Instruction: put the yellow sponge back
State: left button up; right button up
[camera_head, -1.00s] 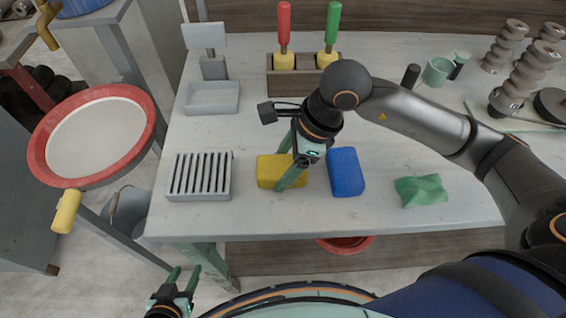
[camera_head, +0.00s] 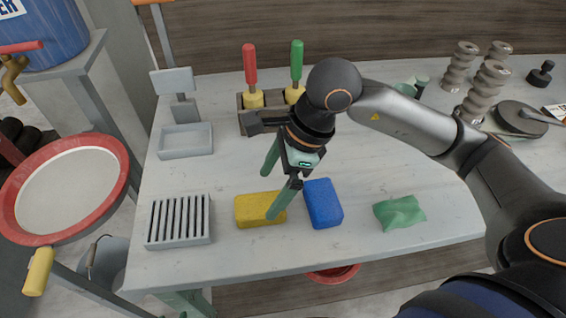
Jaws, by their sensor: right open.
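The yellow sponge (camera_head: 254,209) lies flat on the grey table, between a slatted grey rack and a blue sponge (camera_head: 324,203). My right gripper (camera_head: 273,196) is open, pointing down over the yellow sponge. One finger overlaps the sponge's right end in the picture and the other shows behind it; I cannot tell whether they touch it. The slatted rack (camera_head: 179,221) is empty at the table's front left. An empty shallow grey tray (camera_head: 186,141) with an upright blank plate stands behind it. My left gripper is out of view.
A green cloth (camera_head: 399,212) lies right of the blue sponge. A wooden holder (camera_head: 243,123) with red- and green-handled tools stands at the back. Grey stacked pieces (camera_head: 488,88) are at the back right. A red-rimmed basin (camera_head: 118,161) stands left of the table.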

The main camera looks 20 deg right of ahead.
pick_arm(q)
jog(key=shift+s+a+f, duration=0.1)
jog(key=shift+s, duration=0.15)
pick_arm(e)
jog(key=v, duration=0.6)
